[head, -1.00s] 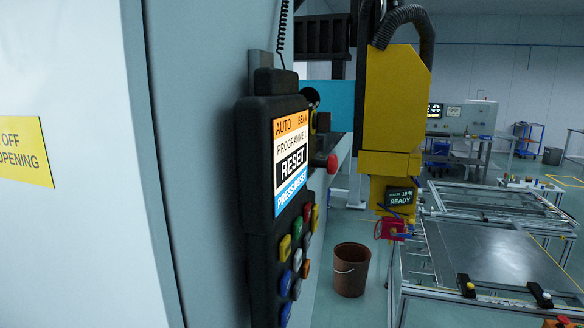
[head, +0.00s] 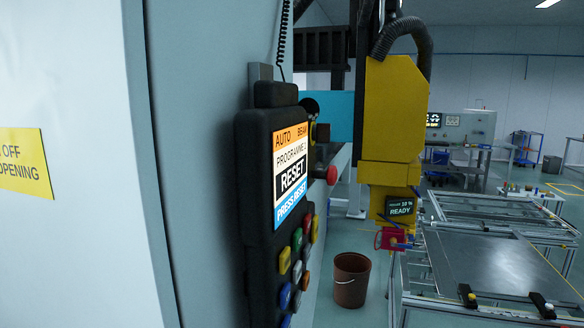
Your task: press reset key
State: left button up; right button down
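A black hand-held control pendant (head: 252,190) hangs on the grey cabinet side, left of centre in the head view, seen at a steep angle. Its lit screen (head: 290,172) reads AUTO, BEAM, PROGRAMME, RESET and PRESS RESET. Below the screen are several coloured keys (head: 297,270) in red, green, yellow, blue, grey and orange; their labels are too small to read, so I cannot tell which is the reset key. A red knob (head: 332,175) sticks out at the pendant's right. Neither of my grippers is in view.
A yellow machine head (head: 394,115) stands at centre right, its small display (head: 401,208) reading READY. A brown bucket (head: 351,280) is on the floor. A metal-topped table (head: 490,270) is at right. A yellow sign (head: 24,162) is on the white panel at left.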

aim_at(285, 257)
jog(key=k, duration=0.65)
jog(key=u, duration=1.65)
jog(key=k+l, duration=0.2)
jog(key=l, duration=0.15)
jog(key=k+l, duration=0.15)
jog(key=l, duration=0.2)
jog(key=k+l, duration=0.2)
jog(key=l, duration=0.1)
